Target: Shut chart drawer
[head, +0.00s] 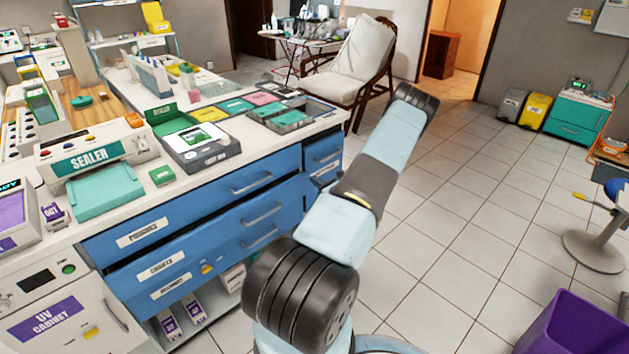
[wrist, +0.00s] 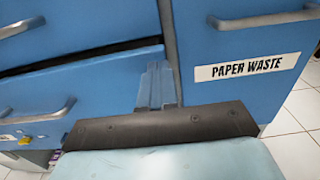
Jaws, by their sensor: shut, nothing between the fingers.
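The chart drawer (head: 215,231) is the blue middle drawer of the three-drawer stack in the head view; its small label seems to read CHARTS. It stands slightly out, with a dark gap above its front. In the wrist view the drawer front (wrist: 85,93) fills the left, with a metal handle and the same dark gap along its top. My gripper (wrist: 157,75) is shut and empty, at the right end of this front, by the seam with the paper waste unit. I cannot tell whether it touches the drawer.
The drawer above (head: 200,202) looks flush. A paper waste front (wrist: 250,40) is right of my gripper. A white counter (head: 95,222) carries a sealer (head: 100,150) and trays. A UV cabinet (head: 60,310) stands at lower left. The tiled floor (head: 470,200) is open to the right.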

